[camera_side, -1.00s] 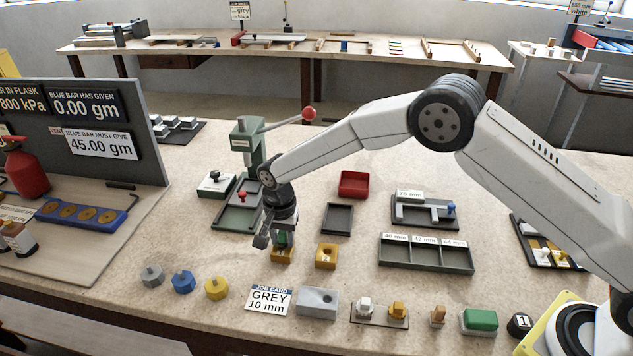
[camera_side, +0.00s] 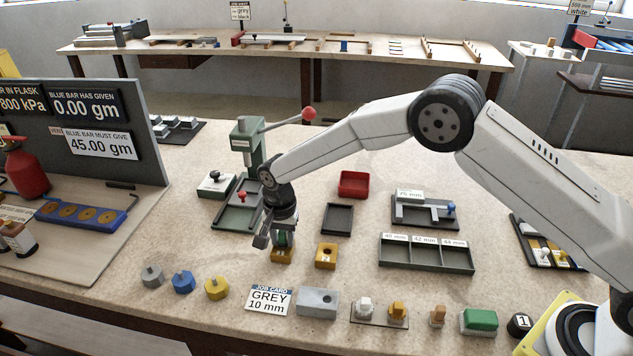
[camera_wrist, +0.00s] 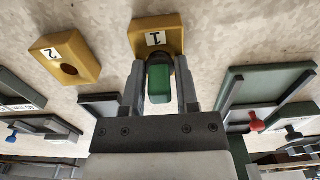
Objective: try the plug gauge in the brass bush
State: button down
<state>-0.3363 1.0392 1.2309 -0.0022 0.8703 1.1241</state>
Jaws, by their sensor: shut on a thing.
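The plug gauge shows as a green handle (camera_wrist: 159,84) between the jaws of my gripper (camera_wrist: 160,88). In the side view my gripper (camera_side: 277,239) points down, with the green handle (camera_side: 283,240) in it. Right below is a brass bush block (camera_side: 283,257), marked 1 in the wrist view (camera_wrist: 158,30). The gauge's lower end and the block's bore are hidden, so I cannot tell whether the gauge is in the bore. A second brass block (camera_side: 326,256), marked 2 in the wrist view (camera_wrist: 66,58), stands to the right with its hole open.
A job card (camera_side: 268,299) reading GREY 10 mm lies in front, beside a grey block (camera_side: 317,303) and several coloured knobbed pieces. Behind are a dark tray (camera_side: 337,219), a red tray (camera_side: 353,184) and a green lever press (camera_side: 247,143). A three-part tray (camera_side: 427,254) is at right.

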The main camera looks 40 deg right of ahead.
jog(key=shift+r, duration=0.1)
jog(key=shift+r, duration=0.7)
jog(key=shift+r, duration=0.35)
jog(key=shift+r, duration=0.35)
jog(key=shift+r, duration=0.35)
jog(key=shift+r, duration=0.35)
jog(key=shift+r, duration=0.35)
jog(key=shift+r, duration=0.35)
jog(key=shift+r, duration=0.25)
